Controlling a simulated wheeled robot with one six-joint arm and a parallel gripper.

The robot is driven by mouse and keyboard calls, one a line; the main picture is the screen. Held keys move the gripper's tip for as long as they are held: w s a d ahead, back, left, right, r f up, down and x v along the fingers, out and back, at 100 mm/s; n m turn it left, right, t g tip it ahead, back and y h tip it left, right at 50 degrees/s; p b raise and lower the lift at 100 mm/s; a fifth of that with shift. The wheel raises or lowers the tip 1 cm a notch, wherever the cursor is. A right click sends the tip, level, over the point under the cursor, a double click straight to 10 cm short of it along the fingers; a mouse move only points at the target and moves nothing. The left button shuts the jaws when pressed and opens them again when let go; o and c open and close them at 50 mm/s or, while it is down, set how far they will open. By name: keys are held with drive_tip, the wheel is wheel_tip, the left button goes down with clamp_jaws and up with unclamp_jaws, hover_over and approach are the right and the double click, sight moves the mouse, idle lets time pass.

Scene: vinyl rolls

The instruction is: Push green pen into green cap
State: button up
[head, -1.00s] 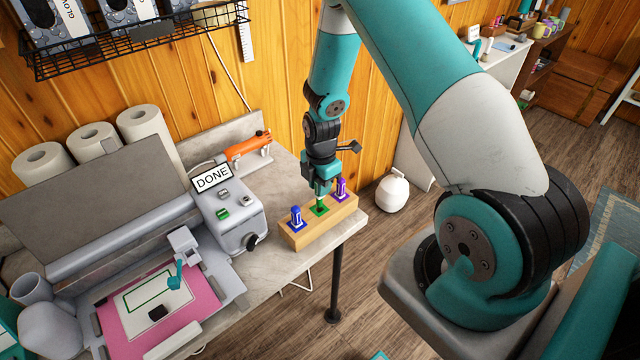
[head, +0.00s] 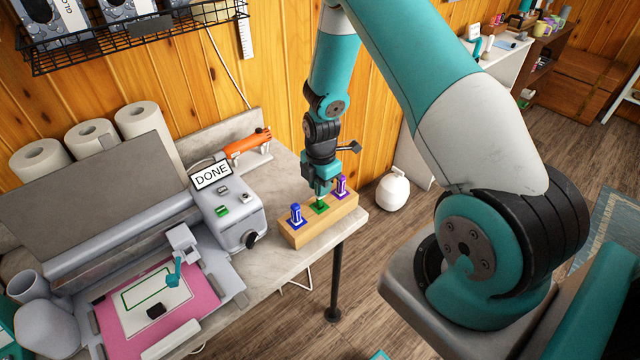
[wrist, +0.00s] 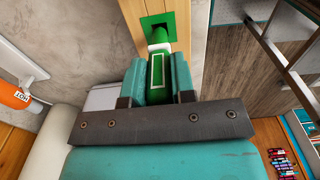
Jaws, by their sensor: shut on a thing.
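My gripper (head: 321,194) is shut on the green pen (wrist: 160,75), above the middle of a wooden block (head: 302,237). In the wrist view the pen lies between the two teal fingers, and a white outlined rectangle shows on its side. The pen's pale front end points at the green cap (wrist: 157,24), which sits in a green square in the block. The pen end meets or enters the cap's mouth; how deep I cannot tell. In the head view my fingers hide most of the pen, and the green square (head: 319,209) shows just below them.
A blue pen (head: 296,216) stands in the block's left place and a purple one (head: 341,187) in its right place, close to my gripper. A grey machine with a "DONE" sign (head: 211,176) stands to the left. The table's edge is just right of the block.

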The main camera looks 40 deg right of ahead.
drive_tip(key=shift+f+b, duration=1.35)
drive_tip(key=shift+f, duration=0.3)
idle(0.8)
drive_tip(key=shift+f, duration=0.3)
drive_tip(key=shift+s+f+b, duration=0.1)
drive_tip(key=shift+f+b, duration=0.3)
drive_tip(key=shift+b, duration=0.2)
idle(1.0)
drive_tip(key=o, duration=1.5)
drive_tip(key=shift+c, duration=0.2)
drive_tip(key=shift+r, duration=0.15)
drive_tip(key=shift+d+r+p, duration=0.1)
drive_tip(key=shift+r+p, duration=2.4)
drive_tip(key=shift+r, duration=0.95)
